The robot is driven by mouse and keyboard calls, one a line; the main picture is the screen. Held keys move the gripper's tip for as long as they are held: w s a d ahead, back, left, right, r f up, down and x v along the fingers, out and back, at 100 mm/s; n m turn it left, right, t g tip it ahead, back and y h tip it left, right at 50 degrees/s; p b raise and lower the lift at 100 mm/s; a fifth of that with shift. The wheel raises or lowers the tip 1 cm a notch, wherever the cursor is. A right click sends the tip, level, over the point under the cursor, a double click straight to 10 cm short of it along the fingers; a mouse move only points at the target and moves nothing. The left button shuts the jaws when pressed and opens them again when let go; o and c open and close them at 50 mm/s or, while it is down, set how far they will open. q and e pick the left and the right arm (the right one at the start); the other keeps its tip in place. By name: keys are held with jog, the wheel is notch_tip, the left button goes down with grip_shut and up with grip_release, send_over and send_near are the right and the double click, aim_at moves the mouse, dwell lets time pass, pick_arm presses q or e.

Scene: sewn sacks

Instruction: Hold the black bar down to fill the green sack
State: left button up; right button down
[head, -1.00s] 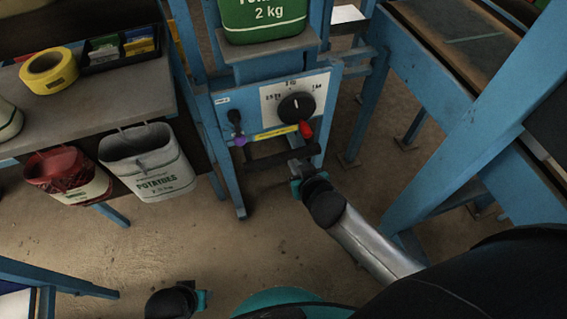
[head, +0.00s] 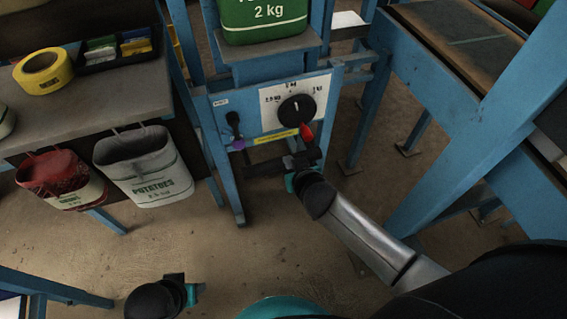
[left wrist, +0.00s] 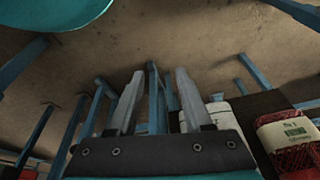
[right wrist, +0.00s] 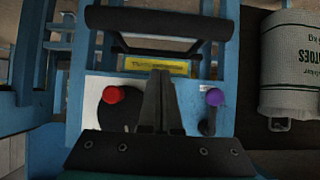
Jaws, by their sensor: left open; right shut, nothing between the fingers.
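The green sack (head: 268,14), marked 2 kg, stands on a blue ledge of the machine, its top cut off in the head view. The black bar (head: 262,170) runs across below the dial panel; it also crosses the top of the right wrist view (right wrist: 190,24). My right gripper (head: 297,160) is shut and empty, overlapping the bar's right part in the head view. In the right wrist view its fingertips (right wrist: 158,74) point at the panel beside the bar; I cannot tell whether they touch. My left gripper (head: 196,292) is low, away from the machine; its fingers (left wrist: 159,82) are open and empty.
The panel has a black dial (head: 297,109) with a red tip and a purple-knobbed lever (head: 236,128). A white potato sack (head: 148,168) and a red sack (head: 60,180) hang from the left bench. Blue frames stand at right. Floor between is clear.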

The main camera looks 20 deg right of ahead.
pick_arm(q)
jog(key=w+d+r+t+h+b, duration=0.1)
jog(key=w+d+r+t+b, duration=0.2)
jog(key=r, duration=0.6)
jog(key=shift+w+t+b, duration=0.35)
jog(key=shift+t+b, duration=0.05)
jog(key=shift+b, duration=0.95)
pick_arm(e)
jog(key=w+f, duration=0.5)
jog(key=f, duration=0.1)
jog(key=shift+f, duration=0.35)
jog(key=shift+a, duration=0.1)
jog(key=shift+f, duration=0.1)
